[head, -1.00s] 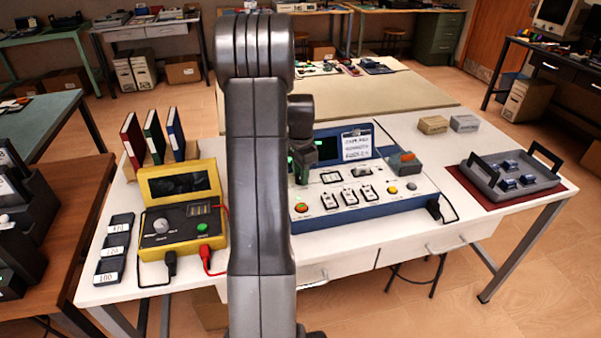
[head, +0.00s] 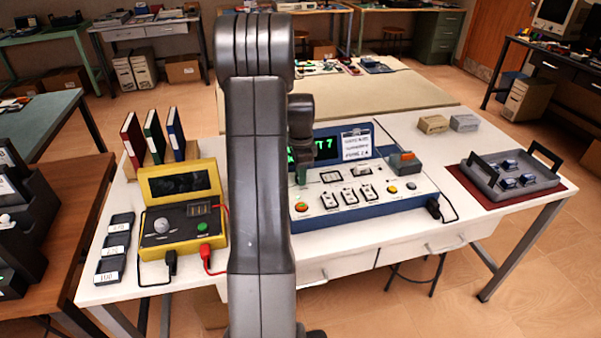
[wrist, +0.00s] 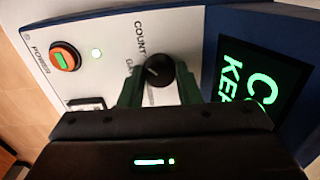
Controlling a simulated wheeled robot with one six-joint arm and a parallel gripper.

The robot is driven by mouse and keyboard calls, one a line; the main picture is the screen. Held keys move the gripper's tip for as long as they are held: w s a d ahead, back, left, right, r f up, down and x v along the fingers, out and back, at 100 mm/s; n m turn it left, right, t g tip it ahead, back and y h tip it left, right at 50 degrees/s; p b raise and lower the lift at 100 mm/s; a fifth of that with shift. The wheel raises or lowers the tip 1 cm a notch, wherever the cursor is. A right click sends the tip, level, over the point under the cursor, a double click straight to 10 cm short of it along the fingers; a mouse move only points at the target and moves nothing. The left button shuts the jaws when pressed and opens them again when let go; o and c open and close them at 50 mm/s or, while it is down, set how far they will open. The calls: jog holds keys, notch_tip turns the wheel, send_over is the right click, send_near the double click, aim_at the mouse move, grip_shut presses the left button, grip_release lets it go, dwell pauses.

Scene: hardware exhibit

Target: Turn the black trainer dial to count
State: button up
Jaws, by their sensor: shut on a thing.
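The black trainer dial (wrist: 160,69) shows in the wrist view between the fingertips of my gripper (wrist: 159,88), which is shut on it. The word COUNT (wrist: 140,38) is printed beside the dial, and a second label is partly hidden by a finger. A pale pointer mark shows on the dial, but I cannot tell which label it points at. In the head view my gripper (head: 301,174) is over the white trainer panel (head: 375,205), and my arm hides part of it. The trainer's screen (wrist: 262,85) is lit with green letters, partly cut off.
An orange power button (wrist: 65,57) with a lit green centre and a small green light are near the dial. A white sign (head: 357,142) stands by the screen. A yellow meter (head: 182,215) is on the left, a grey tray (head: 510,187) on the right.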

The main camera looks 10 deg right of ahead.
jog(key=o, duration=1)
notch_tip(320, 180, up, 14)
jog(key=shift+f, duration=0.1)
notch_tip(320, 180, down, 14)
jog(key=shift+r, duration=0.1)
dwell(0.5)
